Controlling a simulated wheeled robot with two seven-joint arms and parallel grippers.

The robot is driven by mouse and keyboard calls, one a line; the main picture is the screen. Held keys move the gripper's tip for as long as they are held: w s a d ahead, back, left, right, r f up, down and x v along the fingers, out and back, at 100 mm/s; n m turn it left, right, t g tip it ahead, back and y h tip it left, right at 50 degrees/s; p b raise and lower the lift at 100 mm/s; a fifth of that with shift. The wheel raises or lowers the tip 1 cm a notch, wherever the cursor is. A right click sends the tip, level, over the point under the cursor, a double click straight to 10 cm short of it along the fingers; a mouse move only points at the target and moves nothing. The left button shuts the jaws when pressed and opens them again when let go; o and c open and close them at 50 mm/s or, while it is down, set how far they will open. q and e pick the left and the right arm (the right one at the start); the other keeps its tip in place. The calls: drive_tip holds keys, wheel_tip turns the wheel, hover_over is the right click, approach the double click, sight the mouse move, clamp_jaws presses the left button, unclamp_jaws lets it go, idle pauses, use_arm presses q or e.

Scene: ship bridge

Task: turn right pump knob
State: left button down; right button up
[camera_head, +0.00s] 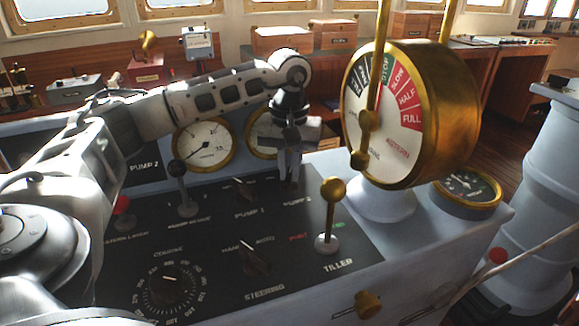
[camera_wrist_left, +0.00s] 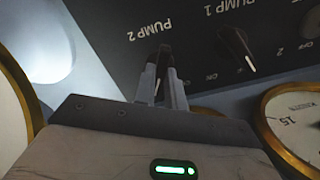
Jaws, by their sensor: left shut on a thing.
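The right pump knob, marked PUMP 2, is mostly hidden by my left gripper (camera_head: 290,180) in the head view. In the left wrist view a dark part of this knob (camera_wrist_left: 164,62) shows between the fingertips. My left gripper also shows there (camera_wrist_left: 162,75), with its fingers pointing at the panel and shut on the knob. The PUMP 1 knob (camera_head: 244,188) stands to its left in the head view, and it also shows in the wrist view (camera_wrist_left: 236,46). My right gripper is in neither view.
The brass tiller lever (camera_head: 333,205) rises just right of the gripper. The large brass telegraph (camera_head: 410,115) stands further right. Round gauges (camera_head: 204,143) sit behind the panel, one partly covered by my arm. The steering knob (camera_head: 254,258) and course dial (camera_head: 170,288) lie nearer.

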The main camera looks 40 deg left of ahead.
sight(289, 173)
use_arm(q)
drive_tip(key=shift+r, duration=0.1)
drive_tip(key=c, duration=1.5)
unclamp_jaws()
drive_tip(key=shift+o, duration=0.2)
